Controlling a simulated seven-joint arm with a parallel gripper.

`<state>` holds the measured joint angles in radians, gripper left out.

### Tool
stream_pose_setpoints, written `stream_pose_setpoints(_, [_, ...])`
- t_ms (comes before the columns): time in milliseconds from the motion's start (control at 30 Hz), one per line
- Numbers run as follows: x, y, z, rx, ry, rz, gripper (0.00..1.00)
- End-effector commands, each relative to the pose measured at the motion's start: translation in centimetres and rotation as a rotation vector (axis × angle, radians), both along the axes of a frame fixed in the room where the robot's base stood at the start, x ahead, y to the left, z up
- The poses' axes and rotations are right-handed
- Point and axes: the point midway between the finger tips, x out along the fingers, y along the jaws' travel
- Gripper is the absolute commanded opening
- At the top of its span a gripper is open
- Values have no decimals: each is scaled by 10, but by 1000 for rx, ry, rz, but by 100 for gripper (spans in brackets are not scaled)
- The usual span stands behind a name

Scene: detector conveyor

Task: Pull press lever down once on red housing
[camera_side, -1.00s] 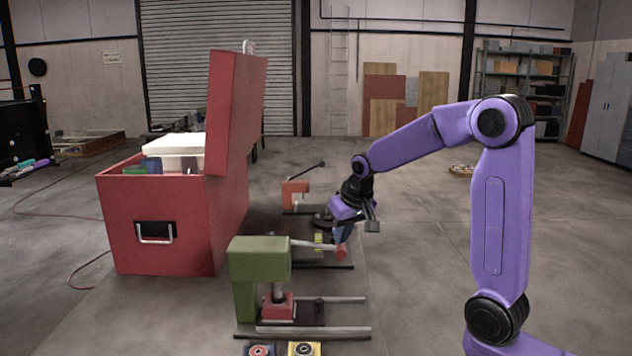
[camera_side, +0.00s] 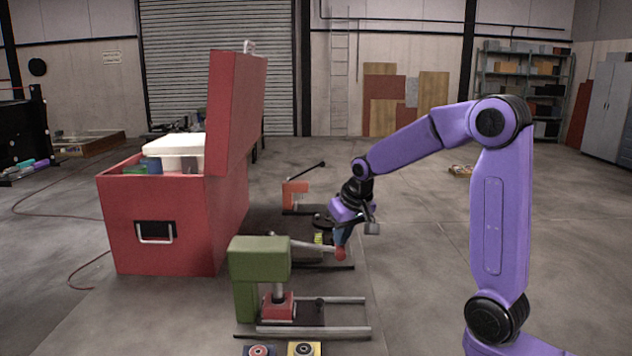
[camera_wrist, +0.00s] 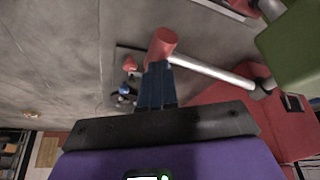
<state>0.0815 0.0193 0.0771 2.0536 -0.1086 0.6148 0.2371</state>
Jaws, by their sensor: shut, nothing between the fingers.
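A green press (camera_side: 259,262) stands in the near middle of the side view, with a red housing (camera_side: 278,308) under its ram. Its grey lever (camera_side: 308,244) slopes slightly down to the right and ends in a red knob (camera_side: 341,254). My gripper (camera_side: 341,243) is shut and empty, pointing down at the knob from above. In the wrist view the blue fingertips (camera_wrist: 157,68) overlap the near end of the red knob (camera_wrist: 163,42); whether they touch it is unclear. The lever rod (camera_wrist: 212,72) runs right towards the green press body (camera_wrist: 295,42).
A large open red chest (camera_side: 160,240) stands at the left. Behind the green press is an orange press (camera_side: 294,192) with a raised black lever. Two small button boxes, one dark (camera_side: 259,350) and one yellow (camera_side: 305,349), lie at the front edge. The floor on the right is open.

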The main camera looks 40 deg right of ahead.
Motion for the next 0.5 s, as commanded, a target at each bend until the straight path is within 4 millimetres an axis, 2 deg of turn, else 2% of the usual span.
stream_pose_setpoints(333, [-3,0,-4,2,15,-1,0])
stream_pose_setpoints(500, [-2,0,5,2,13,-1,0])
